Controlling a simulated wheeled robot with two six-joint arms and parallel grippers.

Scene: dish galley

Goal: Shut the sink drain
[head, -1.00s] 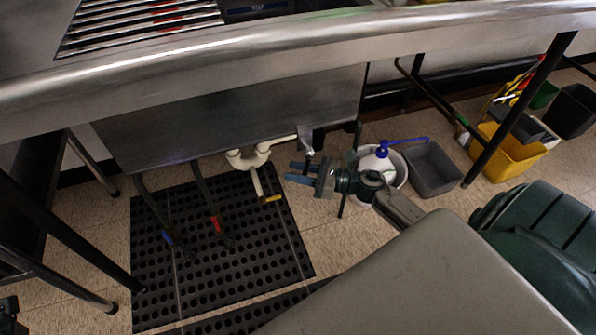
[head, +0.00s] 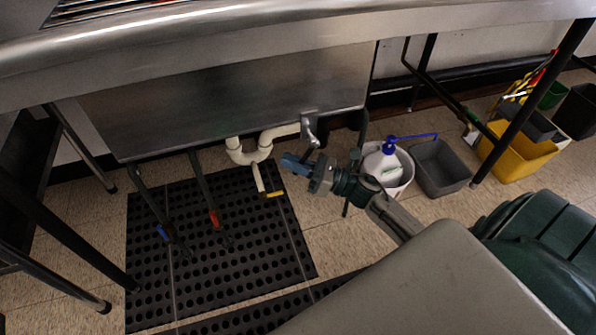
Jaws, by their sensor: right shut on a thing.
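The steel sink basin (head: 230,105) hangs under the counter. A metal drain lever (head: 310,130) is mounted at its lower right, beside the white drain pipe (head: 248,157). The lever's arm hangs down toward my right gripper (head: 295,163). My right gripper comes in from the right with its blue fingers together, shut on the lever's lower end, which the fingers mostly hide. My left gripper is out of view.
Hoses with blue and red marks hang over the black perforated mat (head: 215,245). A white bucket (head: 405,172) with a pump bottle (head: 382,165), a grey bin (head: 440,168) and a yellow mop bucket (head: 520,158) stand at the right. Table legs flank the basin.

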